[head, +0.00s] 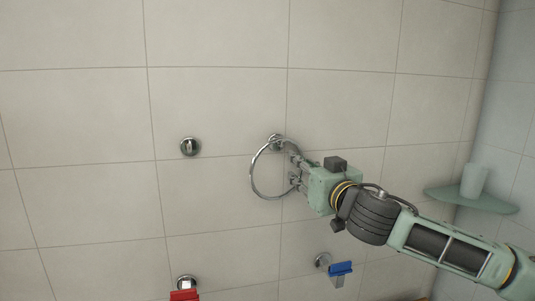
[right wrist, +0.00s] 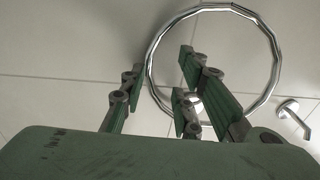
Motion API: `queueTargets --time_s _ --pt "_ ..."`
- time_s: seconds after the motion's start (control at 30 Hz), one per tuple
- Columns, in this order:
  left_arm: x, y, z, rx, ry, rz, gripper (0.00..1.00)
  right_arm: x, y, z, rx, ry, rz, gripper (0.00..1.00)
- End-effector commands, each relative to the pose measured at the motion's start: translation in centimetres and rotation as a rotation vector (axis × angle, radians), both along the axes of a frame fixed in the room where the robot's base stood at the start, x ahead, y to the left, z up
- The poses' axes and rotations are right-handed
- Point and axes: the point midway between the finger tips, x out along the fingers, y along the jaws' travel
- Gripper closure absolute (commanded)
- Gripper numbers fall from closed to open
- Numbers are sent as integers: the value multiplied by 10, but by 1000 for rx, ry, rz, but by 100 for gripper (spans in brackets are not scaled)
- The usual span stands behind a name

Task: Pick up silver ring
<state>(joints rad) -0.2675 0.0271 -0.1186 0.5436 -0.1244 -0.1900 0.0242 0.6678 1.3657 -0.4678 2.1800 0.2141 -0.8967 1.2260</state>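The silver ring (head: 252,178) hangs from a round chrome wall mount (head: 276,141) on the tiled wall; its hoop also shows in the right wrist view (right wrist: 215,8). My right gripper (head: 294,168) reaches in from the right at the right side of the hoop. In the right wrist view, my right gripper (right wrist: 158,82) has its green fingers spread apart. Whether any finger touches the ring is unclear. My left gripper is out of view.
A chrome knob (head: 190,147) sits on the wall left of the ring. Below are wall hooks with a red item (head: 184,295) and a blue item (head: 341,268). A green corner shelf (head: 468,201) holds a pale cup (head: 474,179) at right. The upper wall is bare.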

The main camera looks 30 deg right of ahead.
Motion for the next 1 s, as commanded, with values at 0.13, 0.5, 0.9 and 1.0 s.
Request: queueTargets --time_s 0.13,0.5,0.9,1.0 --pt "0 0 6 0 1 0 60 9 -1 0 1 0 0 71" --pt "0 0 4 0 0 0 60 9 -2 -1 0 -1 -1 86" --pt "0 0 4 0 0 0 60 9 -2 0 0 -2 -1 100" --pt "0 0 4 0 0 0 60 9 -2 0 0 -2 -1 100"
